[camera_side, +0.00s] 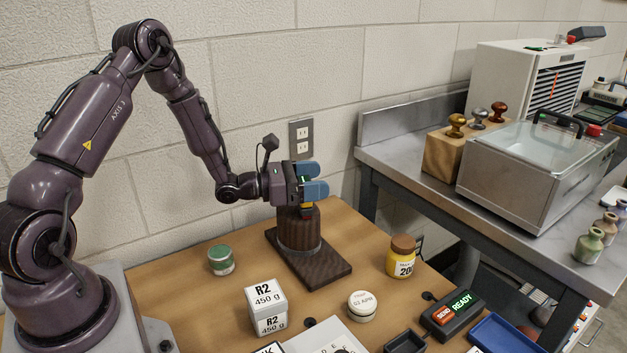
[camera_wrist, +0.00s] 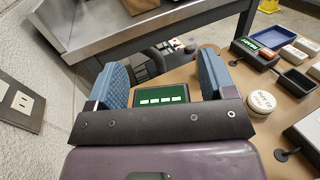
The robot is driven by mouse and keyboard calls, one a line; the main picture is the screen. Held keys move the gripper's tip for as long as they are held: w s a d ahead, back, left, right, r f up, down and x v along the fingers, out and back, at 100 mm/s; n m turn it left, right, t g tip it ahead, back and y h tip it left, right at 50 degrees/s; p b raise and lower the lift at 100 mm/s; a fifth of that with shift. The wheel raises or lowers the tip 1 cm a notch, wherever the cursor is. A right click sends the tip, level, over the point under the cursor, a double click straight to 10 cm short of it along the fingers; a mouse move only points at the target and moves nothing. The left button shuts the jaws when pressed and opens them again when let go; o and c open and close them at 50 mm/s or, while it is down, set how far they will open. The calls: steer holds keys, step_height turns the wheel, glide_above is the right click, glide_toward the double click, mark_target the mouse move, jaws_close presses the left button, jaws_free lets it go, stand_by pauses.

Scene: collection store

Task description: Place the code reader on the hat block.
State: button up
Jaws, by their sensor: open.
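The hat block (camera_side: 299,235) is a dark wooden cylinder with a grey band, upright on a flat brown base on the wooden table. The code reader shows in the wrist view (camera_wrist: 163,93) as a dark device with a green screen, between my blue fingers. In the side view a small yellow and red part of the code reader (camera_side: 307,208) shows at the top of the block, just under the fingers. It appears to rest there, but the contact is mostly hidden. My gripper (camera_side: 314,179) is open around the reader, with a gap visible beside it in the wrist view (camera_wrist: 161,72).
A green tin (camera_side: 221,260), a white R2 box (camera_side: 266,307), a round white tin (camera_side: 362,306) and a yellow jar (camera_side: 400,262) stand around the block. A READY indicator box (camera_side: 452,315) is at the front right. A wall socket (camera_side: 301,139) is behind my gripper.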

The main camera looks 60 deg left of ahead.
steer(key=v, duration=1.1)
steer(key=s+d+r+m+g+h, duration=0.2)
steer(key=s+d+r+m+g, duration=0.25)
steer(key=d+m+g, duration=0.35)
steer(key=s+d+r+m+g+h, duration=0.2)
steer(key=s+d+r+m+g, duration=0.3)
steer(key=d+m, duration=0.45)
steer(key=s+a+r+m+t+y, duration=0.2)
steer(key=s+r+m+y, duration=0.4)
steer(key=m, duration=0.8)
step_height(320, 180, up, 2)
steer(key=a+y, duration=0.1)
steer(key=y, duration=0.3)
steer(key=shift+s+r+y, duration=0.15)
steer(key=shift+s+y, duration=0.05)
steer(key=shift+y, duration=0.2)
